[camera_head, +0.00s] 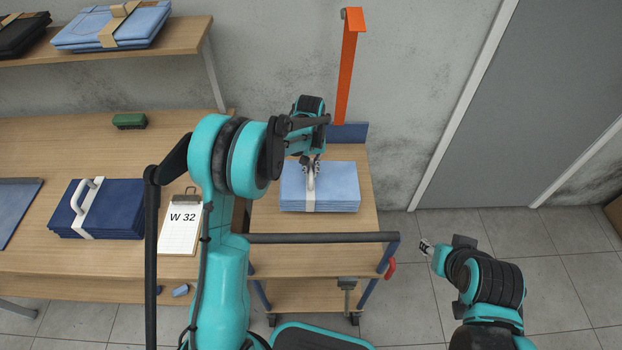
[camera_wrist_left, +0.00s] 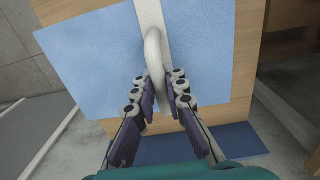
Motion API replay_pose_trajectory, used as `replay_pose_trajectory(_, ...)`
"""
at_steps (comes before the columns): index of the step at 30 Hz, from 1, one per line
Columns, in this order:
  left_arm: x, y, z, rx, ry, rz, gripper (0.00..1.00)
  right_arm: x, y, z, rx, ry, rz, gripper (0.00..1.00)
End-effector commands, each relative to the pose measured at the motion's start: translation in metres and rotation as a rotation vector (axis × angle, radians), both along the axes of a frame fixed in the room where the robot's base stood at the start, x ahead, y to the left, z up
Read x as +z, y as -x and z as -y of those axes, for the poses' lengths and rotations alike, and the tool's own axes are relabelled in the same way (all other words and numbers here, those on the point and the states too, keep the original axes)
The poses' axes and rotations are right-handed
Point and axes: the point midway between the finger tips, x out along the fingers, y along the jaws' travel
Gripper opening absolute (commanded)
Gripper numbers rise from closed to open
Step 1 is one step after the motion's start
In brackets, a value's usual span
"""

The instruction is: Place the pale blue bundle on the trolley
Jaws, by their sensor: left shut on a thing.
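The pale blue bundle (camera_head: 337,189) is a folded stack with a white band and a white loop handle. It is at the wooden top of the trolley (camera_head: 345,246), square to it; I cannot tell whether its underside touches. My left gripper (camera_head: 312,168) is over the bundle and shut on its handle. In the left wrist view, the bundle (camera_wrist_left: 217,60) lies ahead and the left gripper's fingers (camera_wrist_left: 160,100) stand on both sides of the handle. My right gripper (camera_head: 427,247) is out to the right over the floor, away from the bundle; its jaws are too small to read.
A dark blue bundle (camera_head: 117,212) and a clipboard marked W 32 (camera_head: 181,228) lie on the workbench (camera_head: 60,142) at left. A green block (camera_head: 130,121) is behind them. A shelf (camera_head: 180,38) holds other bundles. An orange upright (camera_head: 350,60) rises behind the trolley.

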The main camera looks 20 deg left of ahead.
Motion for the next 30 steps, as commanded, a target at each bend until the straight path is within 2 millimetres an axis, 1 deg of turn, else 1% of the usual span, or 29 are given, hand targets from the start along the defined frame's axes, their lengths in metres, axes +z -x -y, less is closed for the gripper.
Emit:
replay_pose_trajectory(2,-0.006,0.000,0.000,0.000,0.000,0.000,0.00,-0.003,0.000,0.000,0.000,0.000,0.000,0.40)
replay_pose_trajectory(6,-0.027,0.000,0.000,0.000,0.000,0.000,0.00,-0.013,0.000,0.000,0.000,0.000,0.000,0.40)
replay_pose_trajectory(9,-0.038,0.000,0.000,0.000,0.000,0.000,0.00,-0.018,0.000,0.000,0.000,0.000,0.000,0.40)
replay_pose_trajectory(19,-0.039,0.000,0.000,0.000,0.001,0.000,0.00,-0.018,0.000,0.000,0.000,0.000,0.000,0.40)
replay_pose_trajectory(20,-0.040,0.000,0.000,0.000,0.000,0.000,0.14,-0.018,0.000,0.000,0.000,0.000,0.000,0.40)
replay_pose_trajectory(21,-0.040,0.000,0.000,0.000,0.000,0.000,0.24,-0.018,0.000,0.000,0.000,0.000,0.000,0.40)
replay_pose_trajectory(22,-0.040,0.000,0.000,0.000,0.000,0.000,0.32,-0.018,0.000,0.000,0.000,0.000,0.000,0.40)
replay_pose_trajectory(30,-0.040,0.000,0.000,0.000,0.000,0.000,0.33,-0.018,0.000,0.000,0.000,0.000,0.000,0.40)
